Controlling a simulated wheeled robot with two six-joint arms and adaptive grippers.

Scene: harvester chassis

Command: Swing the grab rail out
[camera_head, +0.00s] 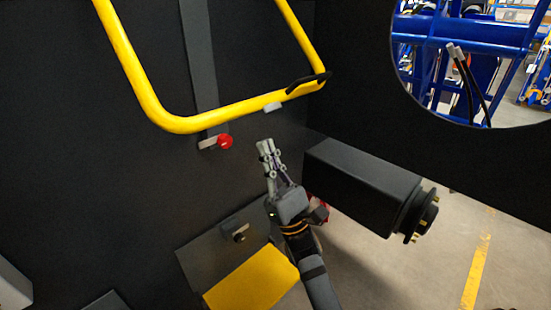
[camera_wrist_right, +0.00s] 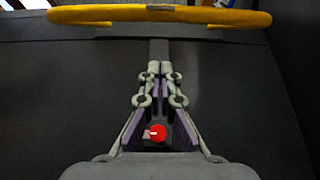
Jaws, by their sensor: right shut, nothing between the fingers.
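The grab rail (camera_head: 186,125) is a yellow bent tube in front of the dark chassis wall, at the upper left of the head view. It also crosses the top of the right wrist view (camera_wrist_right: 160,16). A black grip (camera_head: 307,82) sits near its right corner. A red knob (camera_head: 225,141) is on the wall just below the rail; it shows between the finger linkages in the right wrist view (camera_wrist_right: 157,132). My right gripper (camera_head: 265,145) is shut and empty, below the rail and right of the knob, apart from both in the head view. My left gripper is not in view.
A black box-shaped beam with a hub (camera_head: 365,185) juts out right of my right gripper. A round opening at the upper right shows blue frames (camera_head: 460,60).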

